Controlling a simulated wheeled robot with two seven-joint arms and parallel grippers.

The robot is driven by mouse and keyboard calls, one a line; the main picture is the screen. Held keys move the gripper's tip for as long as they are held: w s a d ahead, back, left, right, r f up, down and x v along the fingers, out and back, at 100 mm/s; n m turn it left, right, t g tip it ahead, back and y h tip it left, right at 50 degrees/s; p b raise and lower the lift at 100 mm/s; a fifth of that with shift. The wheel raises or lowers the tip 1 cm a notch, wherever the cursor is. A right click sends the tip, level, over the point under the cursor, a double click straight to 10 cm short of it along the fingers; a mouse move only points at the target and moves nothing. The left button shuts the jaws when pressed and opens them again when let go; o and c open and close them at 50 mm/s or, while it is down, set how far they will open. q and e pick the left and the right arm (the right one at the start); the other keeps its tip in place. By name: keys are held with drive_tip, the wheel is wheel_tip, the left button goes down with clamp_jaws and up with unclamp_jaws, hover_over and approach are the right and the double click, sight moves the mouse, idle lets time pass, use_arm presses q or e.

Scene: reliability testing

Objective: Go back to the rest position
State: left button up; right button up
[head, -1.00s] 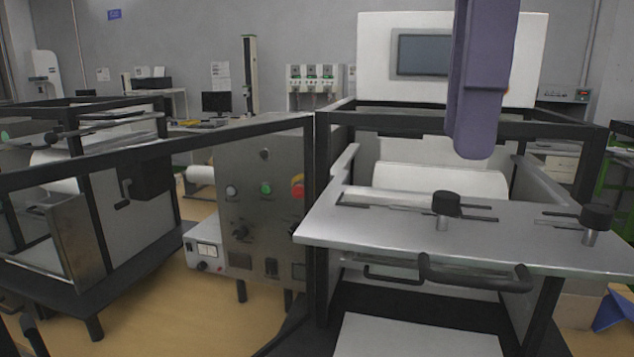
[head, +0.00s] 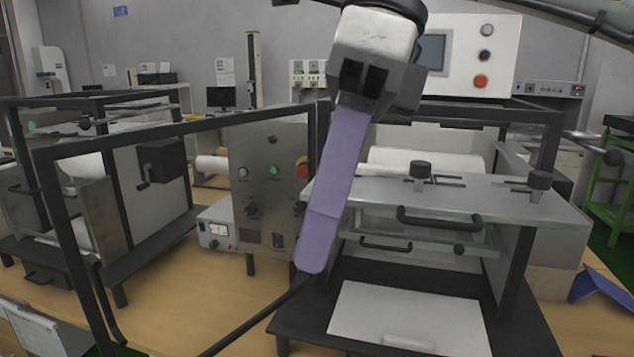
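My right gripper (head: 315,255) hangs down in the upper middle of the head view, in front of the machine's left post. It has a pale and dark grey body and a long purple finger part pointing down and slightly left. The fingers line up from this side, so the gap between them is hidden. My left gripper is not in view.
A machine with a metal plate (head: 470,194), black knobs and a handle stands right of centre, with a white panel (head: 405,318) low in front. A control box (head: 262,185) stands behind my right gripper. A black-framed machine (head: 120,190) is at left. A green rack (head: 600,205) is at right.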

drive_tip(key=s+a+f+m+g+y, duration=0.2)
drive_tip(key=a+f+g+y, duration=0.15)
drive_tip(key=a+y, duration=0.35)
drive_tip(key=s+a+f+m+g+y, duration=0.1)
drive_tip(key=a+f+m+g+y, duration=0.1)
drive_tip(key=a+g+y, duration=0.5)
drive_tip(key=w+f+m+t+y, duration=0.3)
drive_tip(key=w+m+t+y, duration=0.55)
drive_tip(key=m+t, duration=0.7)
drive_tip(key=w+d+f+m+t+h, duration=0.3)
drive_tip(key=d+f+m+t+h, duration=0.15)
drive_tip(key=f+m, duration=0.35)
drive_tip(key=w+d+f+m+t+h, duration=0.2)
drive_tip(key=d+f+m+t+h, duration=0.2)
drive_tip(key=f+m+t+h, duration=0.3)
drive_tip(key=w+d+f+m+t+h, duration=0.3)
drive_tip(key=d+f+m+t+h, duration=0.15)
drive_tip(key=f+m, duration=0.4)
drive_tip(key=s+d+f+m+g+h, duration=0.2)
drive_tip(key=s+d+f+g, duration=0.1)
drive_tip(key=s+d+f, duration=0.2)
drive_tip(key=s+d+f+m+g+h, duration=0.3)
drive_tip(key=s+d+f, duration=0.3)
drive_tip(key=s+f, duration=0.4)
drive_tip(key=s+d+f+m+g+h, duration=0.2)
drive_tip(key=s+d+f, duration=0.4)
drive_tip(key=f, duration=0.8)
drive_tip(key=shift+s+d+g, duration=0.2)
drive_tip(key=shift+s+g, duration=0.5)
drive_tip(key=shift+s, duration=0.2)
